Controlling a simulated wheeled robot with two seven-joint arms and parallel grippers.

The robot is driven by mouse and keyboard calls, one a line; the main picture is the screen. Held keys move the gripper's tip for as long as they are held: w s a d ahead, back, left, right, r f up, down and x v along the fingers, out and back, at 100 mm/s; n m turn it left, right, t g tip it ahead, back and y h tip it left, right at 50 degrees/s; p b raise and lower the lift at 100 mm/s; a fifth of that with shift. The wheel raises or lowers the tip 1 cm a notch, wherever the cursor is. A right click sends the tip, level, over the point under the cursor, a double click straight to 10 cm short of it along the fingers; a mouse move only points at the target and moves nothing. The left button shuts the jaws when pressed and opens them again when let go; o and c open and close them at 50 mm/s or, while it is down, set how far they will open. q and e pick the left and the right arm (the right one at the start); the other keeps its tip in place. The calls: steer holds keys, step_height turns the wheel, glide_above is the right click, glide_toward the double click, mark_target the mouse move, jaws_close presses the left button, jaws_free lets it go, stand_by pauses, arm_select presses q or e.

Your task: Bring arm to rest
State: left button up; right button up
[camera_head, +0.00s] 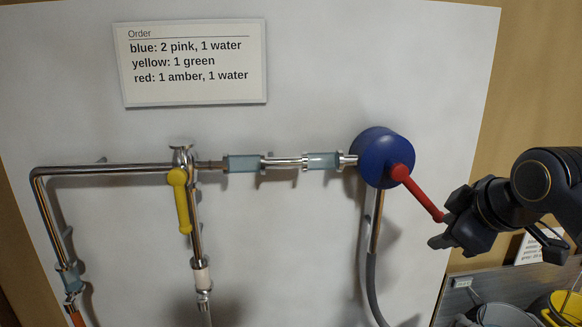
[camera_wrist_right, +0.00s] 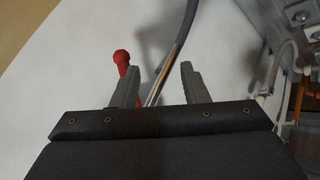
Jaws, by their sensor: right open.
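My right gripper (camera_head: 447,227) comes in from the right, beside the end of a red lever (camera_head: 424,196) on a round blue pump body (camera_head: 377,158). In the wrist view my right gripper (camera_wrist_right: 157,84) has its two fingers spread with nothing held between them. The red lever's tip (camera_wrist_right: 121,60) shows there beside the left finger; whether they touch cannot be told. A metal pipe (camera_wrist_right: 175,55) runs behind the gap between the fingers. My left gripper is not in view.
A white panel (camera_head: 300,235) carries metal pipes (camera_head: 110,168), a yellow lever (camera_head: 181,200) pointing down and an order sign (camera_head: 190,62). At the lower right are a grey container (camera_head: 503,315) and a yellow container (camera_head: 560,308).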

steer(key=s+a+f+m+g+y, duration=0.1)
steer(key=s+a+f+m, duration=0.2)
steer(key=s+f, duration=0.6)
steer(key=s+a+f+m+g+y, duration=0.1)
steer(key=s+a+f+m+y, duration=0.1)
steer(key=s+a+f+m, duration=0.2)
steer(key=s+f+m, duration=0.3)
steer(key=s+f, duration=0.3)
steer(key=f, duration=0.3)
steer(key=shift+a+f+g, duration=0.15)
steer(key=shift+a+g, duration=0.1)
steer(key=shift+g, duration=0.15)
